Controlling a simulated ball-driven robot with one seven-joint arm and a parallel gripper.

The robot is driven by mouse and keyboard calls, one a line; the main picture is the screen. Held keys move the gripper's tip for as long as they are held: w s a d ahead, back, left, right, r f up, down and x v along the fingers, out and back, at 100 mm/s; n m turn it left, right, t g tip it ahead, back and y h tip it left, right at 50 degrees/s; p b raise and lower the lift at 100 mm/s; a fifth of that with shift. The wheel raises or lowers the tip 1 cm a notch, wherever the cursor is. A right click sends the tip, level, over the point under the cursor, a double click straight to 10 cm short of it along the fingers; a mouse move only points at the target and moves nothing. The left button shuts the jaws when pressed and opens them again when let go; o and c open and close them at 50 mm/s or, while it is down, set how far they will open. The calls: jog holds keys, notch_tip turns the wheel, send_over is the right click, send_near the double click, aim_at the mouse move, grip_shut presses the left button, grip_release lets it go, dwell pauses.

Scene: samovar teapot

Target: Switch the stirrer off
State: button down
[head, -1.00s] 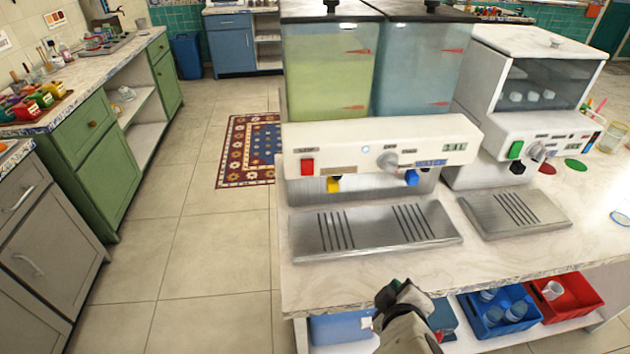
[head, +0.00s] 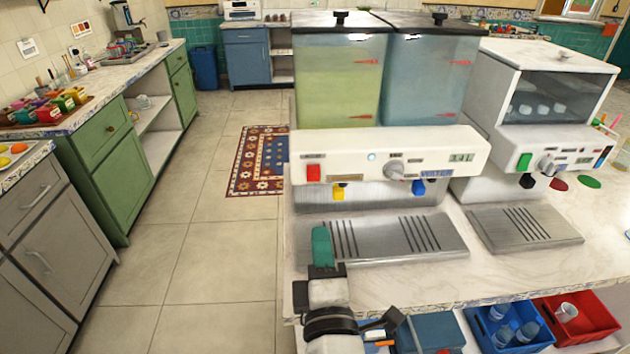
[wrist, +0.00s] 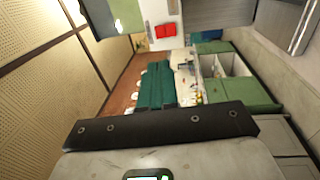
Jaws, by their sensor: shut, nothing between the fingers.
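The drink dispenser (head: 430,148) stands on the island counter, with a yellow-green tank (head: 335,85) and a blue tank (head: 425,85) on top. Its white front panel carries a red switch (head: 313,173) at left, a small lit pale-blue lamp (head: 372,156), a grey knob (head: 394,169) and a small display. The labels are too small to read surely, so I cannot tell which control is the stirrer's. My gripper (head: 321,242) points up in front of the left drip tray, below the red switch in the picture and apart from it. Its teal fingers are shut and empty.
A yellow tap (head: 338,193) and a blue tap (head: 419,187) hang below the panel. A second white machine (head: 545,90) with a green switch (head: 524,161) stands at right. Blue (head: 510,328) and red (head: 585,320) crates sit on the shelf below.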

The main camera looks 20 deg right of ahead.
aim_at(313, 169)
jog(key=p+x, duration=0.3)
jog(key=x, duration=1.1)
jog(key=shift+w+r, duration=0.15)
